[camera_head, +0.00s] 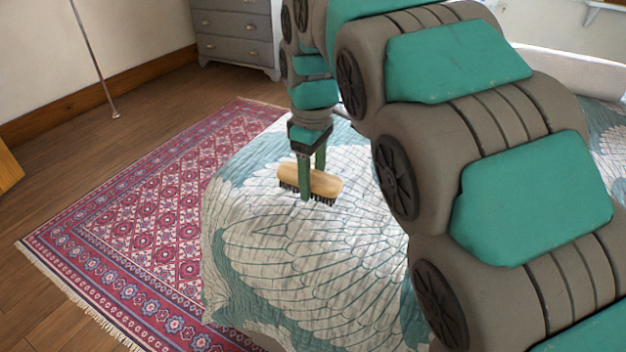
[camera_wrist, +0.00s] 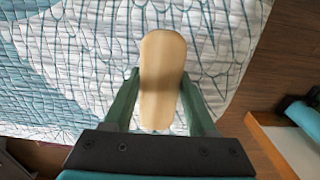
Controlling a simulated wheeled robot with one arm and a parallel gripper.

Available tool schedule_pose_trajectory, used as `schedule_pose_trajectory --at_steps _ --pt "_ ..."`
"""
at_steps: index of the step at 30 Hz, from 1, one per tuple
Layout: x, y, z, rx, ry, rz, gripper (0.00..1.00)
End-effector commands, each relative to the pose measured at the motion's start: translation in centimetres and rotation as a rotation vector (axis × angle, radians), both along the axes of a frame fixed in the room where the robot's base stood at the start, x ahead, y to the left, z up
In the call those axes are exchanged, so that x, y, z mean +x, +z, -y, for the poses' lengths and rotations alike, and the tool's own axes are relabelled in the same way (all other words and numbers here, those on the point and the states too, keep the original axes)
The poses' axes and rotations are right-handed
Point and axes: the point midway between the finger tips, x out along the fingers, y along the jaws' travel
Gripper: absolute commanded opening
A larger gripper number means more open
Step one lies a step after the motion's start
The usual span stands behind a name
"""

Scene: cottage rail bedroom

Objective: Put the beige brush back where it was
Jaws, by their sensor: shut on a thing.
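The beige brush (camera_head: 325,184) has a pale wooden back and dark bristles that face down. My gripper (camera_head: 312,188) is shut on the brush around its middle, with one finger on each long side. In the wrist view the brush (camera_wrist: 162,75) lies lengthwise between the two fingers of my gripper (camera_wrist: 160,85). The brush is over the bed with the teal and white feather-patterned quilt (camera_head: 300,260), near its end. I cannot tell whether the bristles touch the quilt.
A red patterned rug (camera_head: 150,215) lies on the wooden floor left of the bed. A grey chest of drawers (camera_head: 236,35) stands at the back. A thin pole (camera_head: 95,60) stands at the far left. My arm hides much of the bed's right side.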

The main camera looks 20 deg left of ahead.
Motion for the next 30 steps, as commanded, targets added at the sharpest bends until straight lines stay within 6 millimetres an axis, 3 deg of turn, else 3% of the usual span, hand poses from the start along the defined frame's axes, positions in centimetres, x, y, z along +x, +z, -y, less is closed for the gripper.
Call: schedule_pose_trajectory --at_steps 4,14,15,22,30 --pt "-0.07 -1.18 0.07 -0.002 0.0 -0.002 0.0" --pt "-0.04 -1.51 0.03 -0.001 0.0 -0.001 0.0" --pt "-0.03 -1.43 0.02 0.0 0.0 -0.001 0.6" --pt "-0.03 -1.38 0.01 0.0 0.0 0.0 0.86" --pt "-0.03 -1.26 0.01 0.0 0.0 0.0 0.87"
